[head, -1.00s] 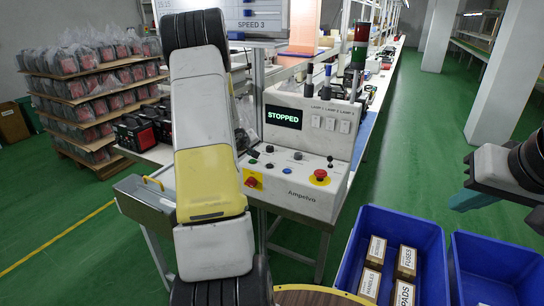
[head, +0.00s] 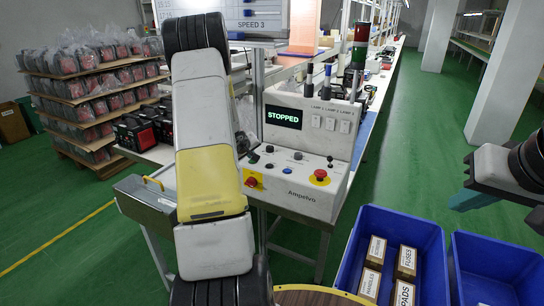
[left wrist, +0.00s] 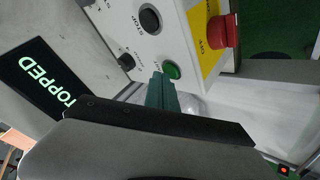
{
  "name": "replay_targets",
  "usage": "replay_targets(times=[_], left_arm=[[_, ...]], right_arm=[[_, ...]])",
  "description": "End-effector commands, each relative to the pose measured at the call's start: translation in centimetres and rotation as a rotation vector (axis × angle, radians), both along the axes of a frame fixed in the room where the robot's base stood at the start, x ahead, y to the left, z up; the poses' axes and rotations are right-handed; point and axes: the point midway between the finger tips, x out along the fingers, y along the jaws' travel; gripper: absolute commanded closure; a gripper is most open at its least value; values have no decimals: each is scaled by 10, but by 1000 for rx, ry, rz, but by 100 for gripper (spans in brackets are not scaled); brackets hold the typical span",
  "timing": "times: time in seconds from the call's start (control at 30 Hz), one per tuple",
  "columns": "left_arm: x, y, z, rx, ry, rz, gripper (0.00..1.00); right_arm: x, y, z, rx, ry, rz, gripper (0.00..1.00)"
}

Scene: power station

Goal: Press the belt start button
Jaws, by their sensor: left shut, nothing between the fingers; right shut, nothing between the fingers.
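The control box (head: 310,190) stands on a bench in the head view, its screen (head: 283,117) reading STOPPED. In the left wrist view, the green button (left wrist: 172,71) sits on the white panel, its label partly covered; a black button (left wrist: 149,20) labelled STOP is above it. My left gripper (left wrist: 158,92) is shut and empty, its tips right beside the green button; I cannot tell if they touch it. In the head view my left arm hides most of that gripper; a dark tip shows at the panel's left. My right gripper (head: 468,200) is shut and empty, at the right edge.
A red mushroom button on yellow (left wrist: 222,30) is close to my left gripper. Another red knob (head: 320,177) is on the panel's right. A blue crate (head: 350,262) with several boxes stands in front. Green floor lies open at right.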

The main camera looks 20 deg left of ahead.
Motion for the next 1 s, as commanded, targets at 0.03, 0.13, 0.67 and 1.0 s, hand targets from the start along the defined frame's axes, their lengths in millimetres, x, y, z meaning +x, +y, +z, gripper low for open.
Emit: replay_targets(times=[0.03,0.13,0.67,1.0], left_arm=[[0,0,-1,-1,1,-1,100],[0,0,-2,-1,1,-1,100],[0,0,-5,-1,1,0,100],[0,1,9,-1,-1,2,100]], right_arm=[[0,0,0,0,0,0,100],[0,0,0,0,0,0,100],[0,0,0,0,0,0,100],[0,0,0,0,0,0,100]])
